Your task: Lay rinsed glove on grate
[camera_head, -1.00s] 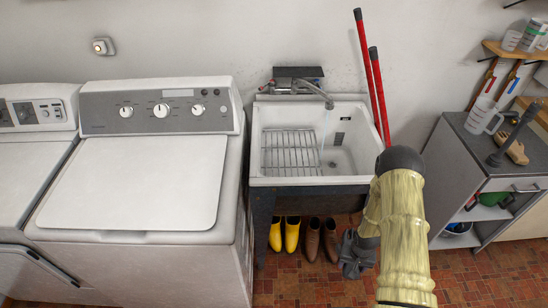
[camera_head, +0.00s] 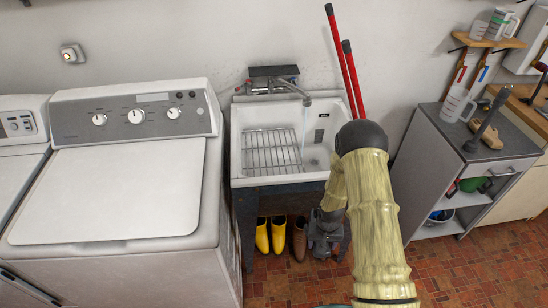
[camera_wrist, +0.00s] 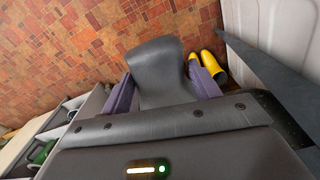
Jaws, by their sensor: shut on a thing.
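The wire grate (camera_head: 272,152) lies in the left part of the white tub (camera_head: 237,140), under the tap. My gripper (camera_head: 325,238) is low in front of the tub, below its rim and right of the footwear, apart from the grate. In the wrist view, my gripper (camera_wrist: 163,78) has its two purplish fingers on either side of a smooth dark grey piece (camera_wrist: 158,62), which looks like the glove. It is shut on it. The piece's far end points away from the palm over the floor. In the head view the glove cannot be told apart from the grey gripper.
Yellow boots (camera_head: 262,235) and brown footwear (camera_head: 299,238) stand under the tub; my gripper partly hides the brown pair. A washer (camera_head: 120,190) stands left, and a grey cabinet (camera_head: 425,160) right. Red handles (camera_head: 349,75) lean on the wall behind the tub. Tiled floor between is clear.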

